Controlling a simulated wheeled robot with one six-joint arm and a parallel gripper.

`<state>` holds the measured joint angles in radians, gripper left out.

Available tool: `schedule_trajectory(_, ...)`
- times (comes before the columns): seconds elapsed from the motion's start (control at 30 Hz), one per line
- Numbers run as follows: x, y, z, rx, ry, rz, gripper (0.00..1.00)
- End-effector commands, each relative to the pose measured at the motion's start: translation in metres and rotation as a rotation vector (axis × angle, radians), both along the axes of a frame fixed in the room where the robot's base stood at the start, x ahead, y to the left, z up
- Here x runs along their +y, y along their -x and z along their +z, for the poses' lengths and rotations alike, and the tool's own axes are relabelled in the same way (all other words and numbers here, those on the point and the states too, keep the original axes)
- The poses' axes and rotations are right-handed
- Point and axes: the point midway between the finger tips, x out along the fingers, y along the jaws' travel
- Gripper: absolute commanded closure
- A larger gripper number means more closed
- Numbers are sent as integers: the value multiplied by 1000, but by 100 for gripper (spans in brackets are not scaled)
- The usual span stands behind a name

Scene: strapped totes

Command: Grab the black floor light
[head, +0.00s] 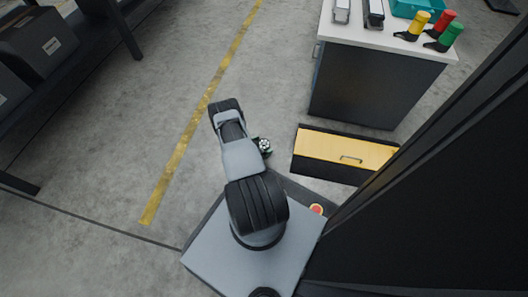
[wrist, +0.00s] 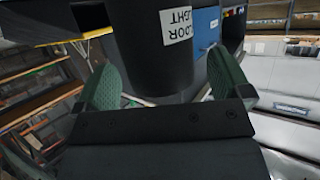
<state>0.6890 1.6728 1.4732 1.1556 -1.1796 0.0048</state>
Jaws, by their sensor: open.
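The black floor light (wrist: 150,55) is a large dark cylinder in the upper middle of the wrist view. It carries a white label (wrist: 176,26) with upside-down lettering reading "FLOOR LIGHT". My gripper (wrist: 161,62) is open, with one green ribbed finger on each side of the cylinder in the picture. Gaps show between the fingers and the cylinder, and I cannot tell how deep it lies between them. The cylinder's top is cut off by the frame edge. In the head view my arm hides most of that spot, and I cannot make out the floor light there.
A white-topped cabinet (head: 365,85) stands upper right, bearing yellow (head: 414,22), red (head: 443,20) and green (head: 450,36) items and a teal tray (head: 415,8). A yellow-fronted drawer unit (head: 340,150) sits low before it. A dark shelf (head: 95,70) stands left. Floor around the yellow line is clear.

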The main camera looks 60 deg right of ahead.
Motion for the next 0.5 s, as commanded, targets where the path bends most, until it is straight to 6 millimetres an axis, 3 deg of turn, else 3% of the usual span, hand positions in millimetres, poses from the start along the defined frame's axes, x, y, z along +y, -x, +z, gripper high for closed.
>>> schedule_trajectory(0.17,-12,3,-5,1,1,0,4)
schedule_trajectory(0.4,-13,3,-5,1,0,0,4)
schedule_trajectory(0.5,-12,3,-5,1,0,0,12)
